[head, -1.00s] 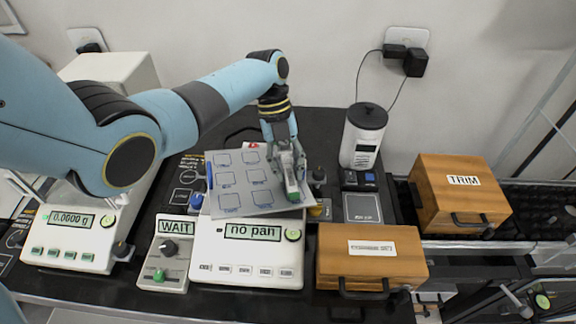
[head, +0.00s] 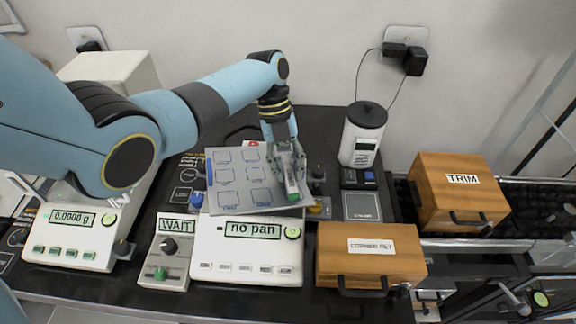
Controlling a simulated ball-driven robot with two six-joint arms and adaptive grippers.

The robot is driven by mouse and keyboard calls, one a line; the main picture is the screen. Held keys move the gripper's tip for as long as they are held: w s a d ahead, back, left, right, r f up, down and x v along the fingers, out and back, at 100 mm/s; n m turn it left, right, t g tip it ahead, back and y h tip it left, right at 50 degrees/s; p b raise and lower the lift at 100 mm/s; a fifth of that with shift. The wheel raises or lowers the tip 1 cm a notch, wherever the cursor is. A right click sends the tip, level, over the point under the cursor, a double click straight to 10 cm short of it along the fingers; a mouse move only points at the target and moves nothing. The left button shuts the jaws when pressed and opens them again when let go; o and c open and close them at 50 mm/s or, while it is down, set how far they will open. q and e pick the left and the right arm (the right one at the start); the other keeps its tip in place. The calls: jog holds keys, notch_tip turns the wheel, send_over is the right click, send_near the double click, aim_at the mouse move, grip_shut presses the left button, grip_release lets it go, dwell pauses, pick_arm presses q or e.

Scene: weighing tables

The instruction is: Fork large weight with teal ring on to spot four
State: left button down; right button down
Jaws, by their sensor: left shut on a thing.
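My left gripper (head: 291,172) points down over the right part of a grey board (head: 240,190) marked with several blue-outlined squares. It is shut on a slim grey piece with a green end (head: 293,195), lying over the board's right edge. Whether this piece is the fork, I cannot tell. The square labels are too small to read, so I cannot tell which is spot four. I cannot make out a large weight with a teal ring; the gripper and arm hide part of the board and what lies behind. My right gripper is not in view.
A balance (head: 245,268) reading "no pan" stands just in front of the board. A WAIT box (head: 166,262) is to its left, and another balance (head: 70,250) further left. Wooden boxes (head: 372,265) and (head: 455,195) and a white canister (head: 362,140) stand on the right.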

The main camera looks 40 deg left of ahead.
aim_at(289, 191)
pick_arm(q)
jog(key=shift+s+d+f, duration=0.15)
jog(key=shift+s+f, duration=0.05)
jog(key=shift+s, duration=0.3)
jog(key=shift+w+r+p, duration=0.1)
jog(key=shift+r+p, duration=0.05)
jog(key=shift+p, duration=0.15)
dwell(0.9)
jog(key=shift+s+d+r+p, duration=0.1)
jog(key=shift+s+d+p, duration=0.25)
jog(key=shift+s+p, duration=0.45)
dwell(1.7)
jog(key=shift+s+d+r, duration=0.55)
jog(key=shift+s+d, duration=0.25)
dwell(2.3)
